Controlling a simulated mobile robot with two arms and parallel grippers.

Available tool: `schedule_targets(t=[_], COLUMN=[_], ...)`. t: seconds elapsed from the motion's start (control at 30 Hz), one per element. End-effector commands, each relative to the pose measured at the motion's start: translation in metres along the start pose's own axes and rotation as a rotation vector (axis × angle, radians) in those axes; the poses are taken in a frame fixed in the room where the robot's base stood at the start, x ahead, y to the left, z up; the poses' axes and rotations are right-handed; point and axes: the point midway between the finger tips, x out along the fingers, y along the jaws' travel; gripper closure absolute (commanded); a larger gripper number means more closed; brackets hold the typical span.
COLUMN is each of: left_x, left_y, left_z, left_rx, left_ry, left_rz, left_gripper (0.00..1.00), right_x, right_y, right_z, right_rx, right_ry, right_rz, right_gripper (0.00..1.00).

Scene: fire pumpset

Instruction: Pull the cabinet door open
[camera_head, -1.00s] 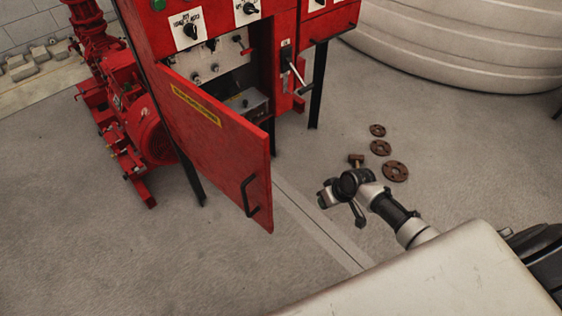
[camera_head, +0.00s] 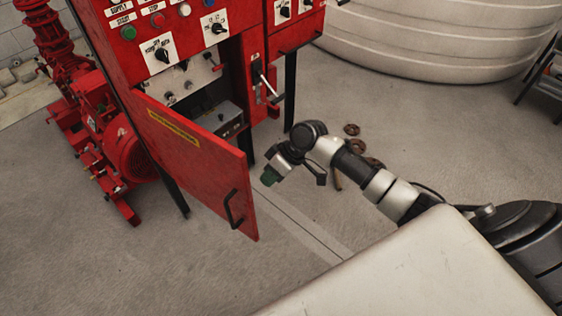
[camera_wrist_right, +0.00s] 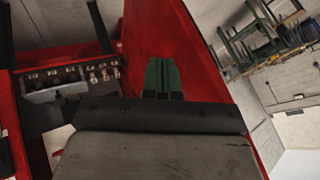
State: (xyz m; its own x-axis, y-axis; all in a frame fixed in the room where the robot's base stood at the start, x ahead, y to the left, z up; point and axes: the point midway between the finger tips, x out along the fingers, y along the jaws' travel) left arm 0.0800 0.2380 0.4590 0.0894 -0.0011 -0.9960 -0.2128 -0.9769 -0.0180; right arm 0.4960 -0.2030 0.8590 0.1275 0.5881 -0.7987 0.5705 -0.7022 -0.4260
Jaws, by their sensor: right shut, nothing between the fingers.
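The red cabinet door (camera_head: 190,155) stands swung out from the red cabinet (camera_head: 205,48), with a gap between its free edge and the frame. Its black handle (camera_head: 232,208) is on the outer face near the free edge. My right gripper (camera_head: 267,179) is shut and empty, just right of the door's free edge in the picture, apart from the handle. In the right wrist view, its green fingers (camera_wrist_right: 163,78) are together in front of a red panel, seemingly the door (camera_wrist_right: 190,50). I cannot tell whether they touch it. My left gripper is out of view.
The cabinet's inner controls (camera_head: 190,80) show behind the door; a lever (camera_head: 266,84) is to their right. A red pump (camera_head: 115,150) stands left. Brown rings (camera_head: 352,129) lie on the floor behind my right arm. Bare floor lies before the door.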

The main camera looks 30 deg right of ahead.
Motion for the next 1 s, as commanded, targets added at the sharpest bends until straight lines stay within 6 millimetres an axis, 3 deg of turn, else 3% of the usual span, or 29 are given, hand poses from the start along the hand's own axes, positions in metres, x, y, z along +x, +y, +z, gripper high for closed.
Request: schedule_targets(t=[0.1, 0.3, 0.77, 0.87, 1.0], left_x=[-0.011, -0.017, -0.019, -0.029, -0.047], left_y=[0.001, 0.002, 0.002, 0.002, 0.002], left_z=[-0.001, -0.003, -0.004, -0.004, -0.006], left_rx=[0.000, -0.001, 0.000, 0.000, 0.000], left_ry=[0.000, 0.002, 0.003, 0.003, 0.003], left_rz=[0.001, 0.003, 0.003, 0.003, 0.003], left_gripper=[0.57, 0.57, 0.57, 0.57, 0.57], right_x=[0.009, 0.019, 0.022, 0.028, 0.043], right_y=[-0.018, -0.033, -0.038, -0.053, -0.087], right_z=[-0.001, 0.000, 0.000, -0.001, -0.001], right_rx=[-0.002, -0.001, 0.000, 0.000, -0.001], right_ry=[0.001, 0.000, 0.000, -0.004, -0.002], right_rz=[-0.002, 0.001, 0.001, -0.001, -0.004], right_gripper=[1.00, 1.00, 1.00, 1.00, 1.00])
